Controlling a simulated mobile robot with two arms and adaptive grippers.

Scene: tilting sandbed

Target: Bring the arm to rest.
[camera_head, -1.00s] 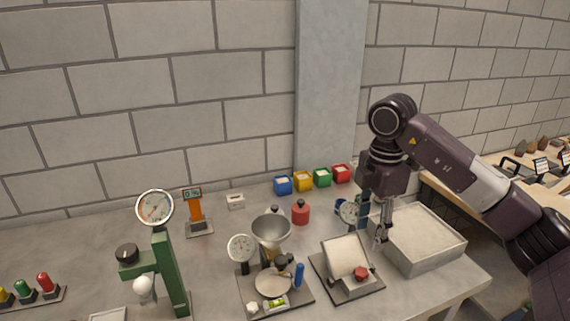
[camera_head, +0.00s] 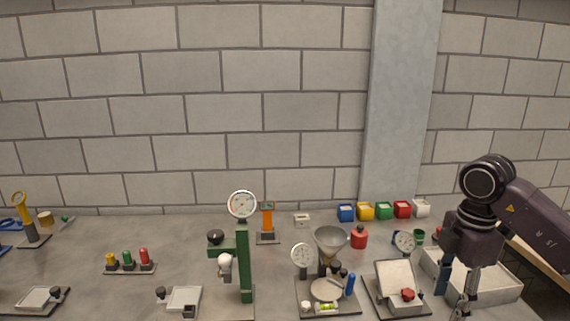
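My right arm comes in from the right edge. Its gripper (camera_head: 465,300) points down at the right end of the bench, in front of the grey sandbed box (camera_head: 495,289). The fingers are small and partly overlap the box, so I cannot tell whether they are open or shut. The tilting white plate (camera_head: 396,276) on its dark base, with a red knob (camera_head: 407,294), stands just left of the gripper and appears apart from it. My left gripper is not in view.
A green stand with a dial gauge (camera_head: 242,205) rises mid-bench. A metal funnel (camera_head: 331,240) stands right of it. Coloured bins (camera_head: 365,211) line the back near the pillar. Red, green and yellow knobs (camera_head: 127,259) sit left. Bare bench (camera_head: 90,230) lies behind them.

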